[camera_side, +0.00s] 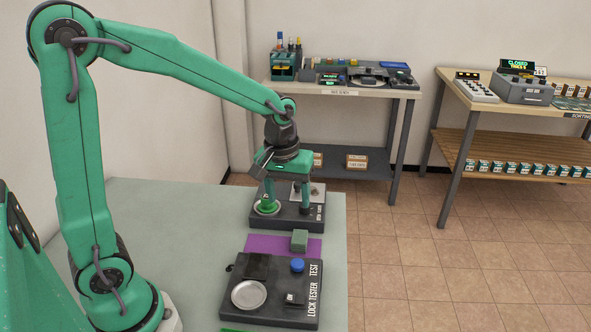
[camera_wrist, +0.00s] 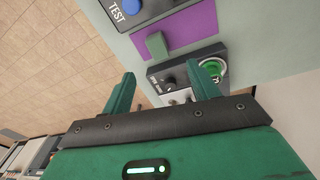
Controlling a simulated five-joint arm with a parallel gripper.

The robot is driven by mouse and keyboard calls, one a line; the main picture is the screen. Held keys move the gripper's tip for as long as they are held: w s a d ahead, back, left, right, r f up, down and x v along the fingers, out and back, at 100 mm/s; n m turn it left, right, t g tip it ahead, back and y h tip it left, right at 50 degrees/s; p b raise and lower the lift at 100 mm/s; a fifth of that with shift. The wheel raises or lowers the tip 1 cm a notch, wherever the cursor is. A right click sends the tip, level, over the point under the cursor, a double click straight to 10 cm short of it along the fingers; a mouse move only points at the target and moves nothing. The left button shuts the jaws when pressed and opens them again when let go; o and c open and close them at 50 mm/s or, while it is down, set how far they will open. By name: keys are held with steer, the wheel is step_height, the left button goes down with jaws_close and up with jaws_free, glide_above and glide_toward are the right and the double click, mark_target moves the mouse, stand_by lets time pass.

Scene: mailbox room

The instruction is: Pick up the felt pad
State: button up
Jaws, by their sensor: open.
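A green block (camera_side: 299,240) stands on a flat purple sheet (camera_side: 262,244) on the grey-green table. The block (camera_wrist: 157,45) and purple sheet (camera_wrist: 187,33) also show in the wrist view, beyond my fingertips. I cannot tell for certain which of these is the felt pad. My gripper (camera_side: 287,206) is open and points down over the far black device (camera_side: 290,220), behind the block and sheet. In the wrist view my gripper (camera_wrist: 162,84) shows two spread fingers with nothing held between them.
A black lock tester (camera_side: 275,310) with a silver dish and blue button (camera_side: 297,265) stands nearer the camera. The far device has a round dish with a green piece (camera_wrist: 213,70) beside one finger. The table's right edge is close. Shelved benches stand behind.

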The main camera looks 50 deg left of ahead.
steer(key=n+g, duration=0.1)
steer(key=n, duration=0.1)
glide_above(300, 237)
step_height(300, 237, down, 6)
steer(key=shift+r, duration=0.1)
steer(key=shift+s+f, duration=0.1)
steer(key=shift+f, duration=1.2)
steer(key=shift+f, duration=2.55)
steer(key=c, duration=1.1)
steer(key=shift+o, duration=0.2)
steer(key=shift+r, duration=0.15)
